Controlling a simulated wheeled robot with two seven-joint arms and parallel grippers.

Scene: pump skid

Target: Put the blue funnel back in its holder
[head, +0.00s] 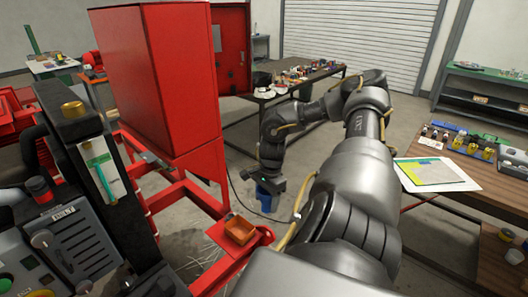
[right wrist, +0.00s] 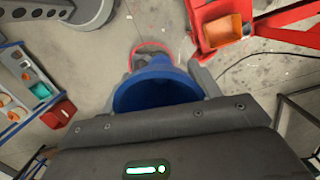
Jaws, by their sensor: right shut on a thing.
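The blue funnel (head: 264,196) hangs below my right gripper (head: 271,182) in the middle of the head view, over the floor and apart from the red frame. In the right wrist view the wide blue mouth of the funnel (right wrist: 155,90) shows between the fingers of my right gripper (right wrist: 155,100), which is shut on it. The gripper body hides the near part of the funnel. A thin red curved rim (right wrist: 150,45) shows just beyond the funnel; I cannot tell whether it is the holder. My left gripper is not in view.
A red frame (head: 180,192) carries an orange bin (head: 240,229), left of the funnel. A tall red cabinet (head: 150,80) stands behind it. A cluttered table (head: 262,98) stands farther back. A wooden bench (head: 495,200) is at the right. A thin dark cable (head: 236,190) runs near the funnel.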

